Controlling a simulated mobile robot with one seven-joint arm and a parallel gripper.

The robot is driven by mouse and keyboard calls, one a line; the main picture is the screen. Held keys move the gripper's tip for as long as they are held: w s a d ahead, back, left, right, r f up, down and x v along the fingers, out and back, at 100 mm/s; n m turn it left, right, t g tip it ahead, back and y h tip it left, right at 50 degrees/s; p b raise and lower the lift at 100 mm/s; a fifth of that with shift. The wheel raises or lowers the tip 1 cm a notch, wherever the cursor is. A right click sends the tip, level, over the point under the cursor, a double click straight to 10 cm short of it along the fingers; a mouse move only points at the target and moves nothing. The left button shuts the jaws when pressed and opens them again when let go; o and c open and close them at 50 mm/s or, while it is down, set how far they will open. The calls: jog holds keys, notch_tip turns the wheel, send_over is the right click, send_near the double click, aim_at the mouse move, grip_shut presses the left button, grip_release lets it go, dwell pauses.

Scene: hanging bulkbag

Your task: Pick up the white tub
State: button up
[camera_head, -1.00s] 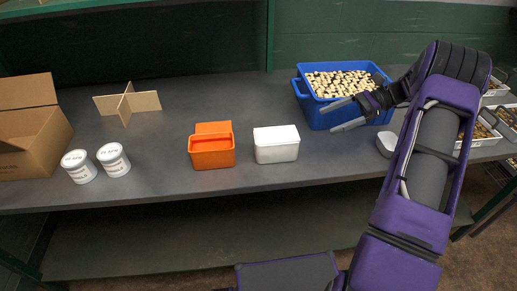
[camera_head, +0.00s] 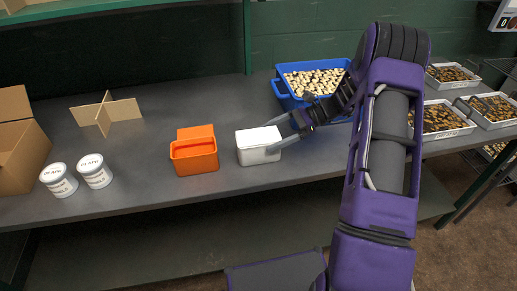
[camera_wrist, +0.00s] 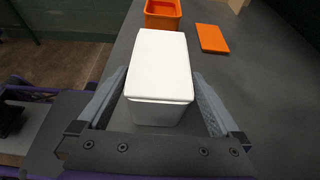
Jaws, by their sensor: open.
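The white tub (camera_head: 257,147) is a small lidded box standing upright on the grey table, right of the orange tub. It also fills the middle of the wrist view (camera_wrist: 160,62). My gripper (camera_head: 272,137) is open at the tub's right end. In the wrist view my gripper's fingers (camera_wrist: 160,78) lie along both long sides of the tub, with small gaps showing. Whether either finger touches it I cannot tell.
An orange tub (camera_head: 195,158) stands just left, with its orange lid (camera_wrist: 212,38) lying beside it. A blue bin (camera_head: 290,101) of pale pieces stands behind. Two round white jars (camera_head: 59,181) (camera_head: 95,172), a cardboard box (camera_head: 22,160) and a wooden divider (camera_head: 104,115) are farther left.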

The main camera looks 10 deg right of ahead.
aim_at(258, 141)
jog(key=x, duration=0.4)
jog(key=shift+a+r, duration=0.1)
jog(key=shift+a, duration=0.1)
jog(key=c, duration=1.3)
